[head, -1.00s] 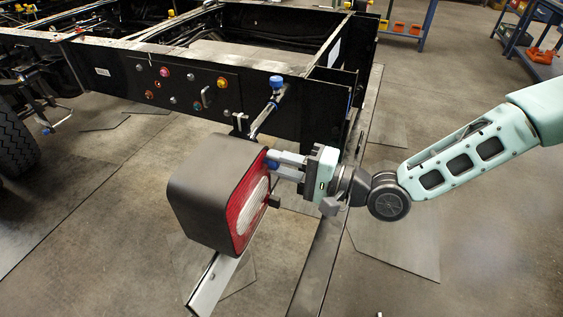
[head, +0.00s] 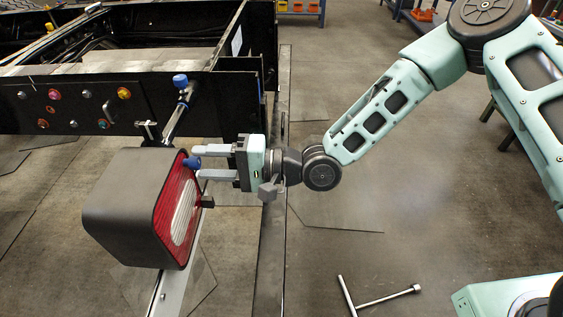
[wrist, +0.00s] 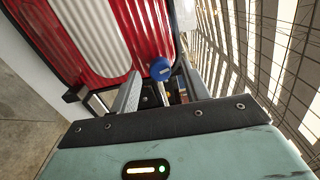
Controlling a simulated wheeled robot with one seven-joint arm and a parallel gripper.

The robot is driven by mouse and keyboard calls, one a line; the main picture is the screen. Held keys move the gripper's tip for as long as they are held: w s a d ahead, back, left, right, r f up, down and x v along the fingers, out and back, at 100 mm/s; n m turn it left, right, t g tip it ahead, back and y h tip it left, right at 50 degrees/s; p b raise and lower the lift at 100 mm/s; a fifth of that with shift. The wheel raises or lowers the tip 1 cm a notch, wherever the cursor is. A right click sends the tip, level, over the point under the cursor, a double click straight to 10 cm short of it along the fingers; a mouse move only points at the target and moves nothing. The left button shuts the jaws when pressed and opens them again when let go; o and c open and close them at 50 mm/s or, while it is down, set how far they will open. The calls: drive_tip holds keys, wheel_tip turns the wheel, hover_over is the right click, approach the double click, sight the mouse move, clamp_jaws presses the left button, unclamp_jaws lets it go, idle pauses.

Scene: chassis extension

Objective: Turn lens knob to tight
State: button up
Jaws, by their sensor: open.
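The lamp (head: 125,215) has a dark boxy housing and a red lens (head: 186,205) with a pale centre strip, facing right. A small blue knob (head: 192,163) sits at the lens's upper edge; it also shows in the wrist view (wrist: 160,68). My gripper (head: 200,162) is open and comes in from the right. Its two fingers point at the lamp, one above and one below the knob. In the wrist view the knob appears between the fingertips, with a gap on both sides. I cannot tell the knob's setting.
A second blue knob (head: 180,81) tops the bracket above the lamp. The black chassis frame (head: 200,105) with a panel of coloured buttons lies behind. A T-shaped tool (head: 375,297) lies on the floor at the lower right. Floor right of the rail is mostly clear.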

drive_tip(key=s+d+b, duration=0.1)
drive_tip(key=d, duration=1.4)
drive_tip(key=shift+d, duration=0.4)
drive_tip(key=shift+f, duration=0.1)
drive_tip(key=s+d+f+n+h+p, duration=0.25)
drive_tip(key=d+n+h, duration=0.3)
drive_tip(key=h, duration=0.75)
drive_tip(key=s+d+r+n+h, duration=0.2)
drive_tip(key=s+d+r+h, duration=0.1)
drive_tip(key=s+r, duration=0.2)
drive_tip(key=shift+s+d+r+h, duration=0.3)
drive_tip(key=shift+s+r+h, duration=0.1)
drive_tip(key=shift+r, duration=0.35)
drive_tip(key=shift+n+g+h, duration=0.3)
drive_tip(key=shift+n+g, duration=0.3)
drive_tip(key=shift+n, duration=0.05)
drive_tip(key=s+r, duration=0.1)
drive_tip(key=s, duration=0.1)
drive_tip(key=s+r, duration=0.2)
drive_tip(key=s, duration=0.1)
drive_tip(key=s+d+r, duration=0.1)
drive_tip(key=s+r, duration=0.1)
drive_tip(key=shift+s, duration=0.4)
drive_tip(key=shift+c, duration=0.3)
